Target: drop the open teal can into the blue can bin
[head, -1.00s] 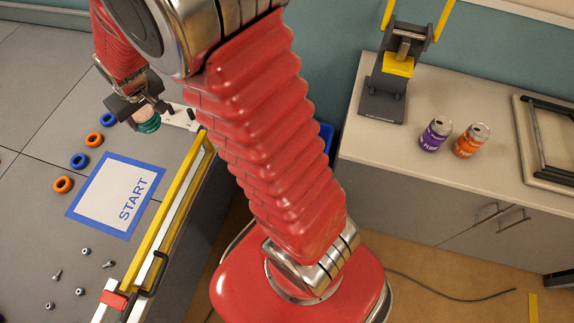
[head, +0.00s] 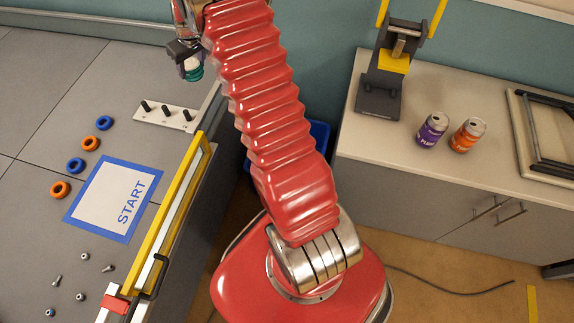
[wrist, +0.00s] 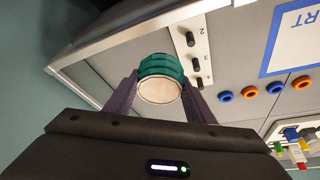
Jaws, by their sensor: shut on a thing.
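The teal can (wrist: 160,68) is held between the two fingers of my gripper (wrist: 162,88) in the wrist view, its pale round end facing the camera. In the head view the can (head: 194,72) shows below my gripper (head: 188,62), above the far right part of the grey table. I cannot tell whether the can is open. The blue bin (head: 319,134) stands on the floor between the table and the cabinet, mostly hidden behind my red arm. My gripper is to the left of the bin and apart from it.
A white peg strip (head: 165,118) and several blue and orange rings (head: 90,143) lie on the table. A yellow rail (head: 172,215) runs along its edge. Purple (head: 432,130) and orange (head: 467,135) cans and a dark can crusher (head: 380,95) stand on the cabinet.

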